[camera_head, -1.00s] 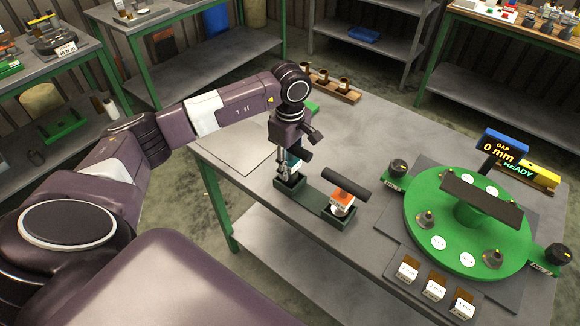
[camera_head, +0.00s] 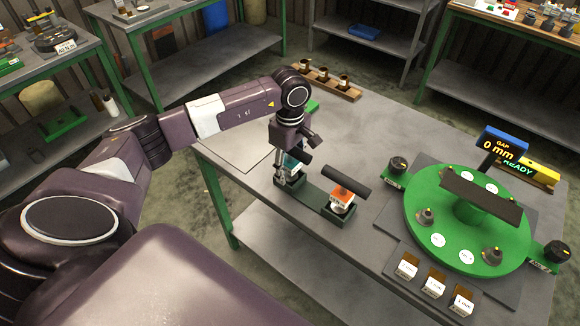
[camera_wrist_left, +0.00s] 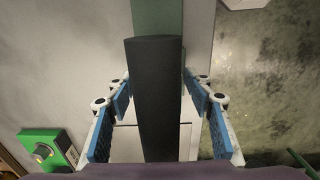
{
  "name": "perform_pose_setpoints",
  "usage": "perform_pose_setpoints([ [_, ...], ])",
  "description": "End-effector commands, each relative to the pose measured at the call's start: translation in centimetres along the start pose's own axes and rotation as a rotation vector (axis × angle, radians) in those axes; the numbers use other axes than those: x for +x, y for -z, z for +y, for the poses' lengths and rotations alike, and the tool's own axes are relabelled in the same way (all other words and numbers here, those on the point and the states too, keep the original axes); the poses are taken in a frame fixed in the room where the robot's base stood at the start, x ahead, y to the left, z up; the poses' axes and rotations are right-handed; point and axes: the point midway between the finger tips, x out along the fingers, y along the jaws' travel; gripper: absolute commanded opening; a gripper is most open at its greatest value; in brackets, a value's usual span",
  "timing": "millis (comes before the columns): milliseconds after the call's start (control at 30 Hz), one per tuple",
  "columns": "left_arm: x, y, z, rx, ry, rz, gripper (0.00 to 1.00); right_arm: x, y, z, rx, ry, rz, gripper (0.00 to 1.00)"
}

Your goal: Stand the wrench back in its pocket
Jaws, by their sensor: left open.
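A dark green two-pocket holder (camera_head: 315,200) lies on the grey table. A wrench with a black bar handle and a teal body (camera_head: 293,163) is upright at its left end, seemingly in that pocket; its lower part is largely hidden. My left gripper (camera_head: 282,174) is beside and over it. In the left wrist view the black handle (camera_wrist_left: 157,100) lies between the blue finger pads, with gaps on both sides, so the left gripper (camera_wrist_left: 159,98) is open. A similar orange-bodied tool (camera_head: 342,196) stands in the right pocket. My right gripper is not in view.
A green round station (camera_head: 462,238) with a "0 mm READY" display (camera_head: 501,146) fills the table's right side. Several small white-labelled blocks (camera_head: 433,287) sit at its front. A wooden rack (camera_head: 327,84) stands at the back. The table between is clear.

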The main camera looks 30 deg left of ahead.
Motion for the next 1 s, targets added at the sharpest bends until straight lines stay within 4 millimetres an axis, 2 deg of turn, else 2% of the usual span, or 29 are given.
perform_pose_setpoints([
  [67,-0.5,0.0,0.0,0.0,0.0,0.0,0.48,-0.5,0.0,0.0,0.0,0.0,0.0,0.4],
  [167,-1.4,0.1,0.2,-0.001,-0.005,0.0,0.48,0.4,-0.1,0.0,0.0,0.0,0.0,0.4],
  [500,-8.6,0.0,0.2,0.001,-0.006,0.001,0.48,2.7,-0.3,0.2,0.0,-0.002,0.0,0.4],
  [633,-10.7,0.0,0.1,0.0,-0.005,0.0,0.48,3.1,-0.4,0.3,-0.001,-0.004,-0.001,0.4],
  [800,-12.1,0.0,0.0,-0.001,-0.001,0.0,0.48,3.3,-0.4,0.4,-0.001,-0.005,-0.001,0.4],
  [1000,-12.3,0.0,0.0,0.0,0.001,0.0,0.48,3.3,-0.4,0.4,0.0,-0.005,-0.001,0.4],
])
